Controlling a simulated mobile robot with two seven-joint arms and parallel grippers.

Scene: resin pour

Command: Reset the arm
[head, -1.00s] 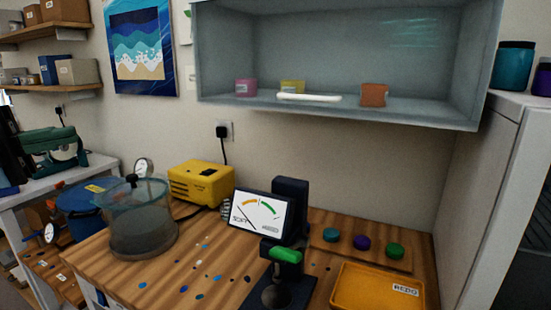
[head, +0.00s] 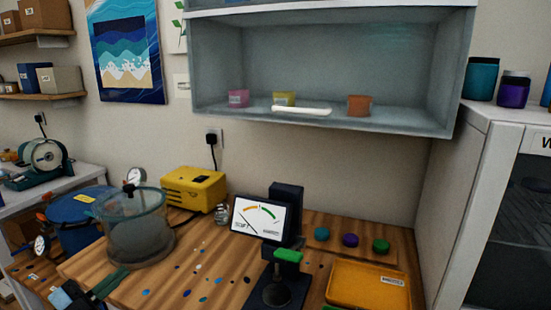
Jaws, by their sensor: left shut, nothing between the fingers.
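My left gripper (head: 118,275) is in the lower left of the head view, over the left front part of the wooden bench (head: 172,277). Its dark green fingers are shut with nothing between them. They point up and right, just below the clear pot with a lid (head: 140,232) in the picture. I cannot tell whether they touch the bench. My right gripper is not in view.
A yellow box (head: 193,190), a gauge screen (head: 259,219), a black stand with a green handle (head: 288,256) and an orange tray (head: 370,287) occupy the bench. A grey open cabinet (head: 325,123) hangs above. Colourful chips dot the middle front.

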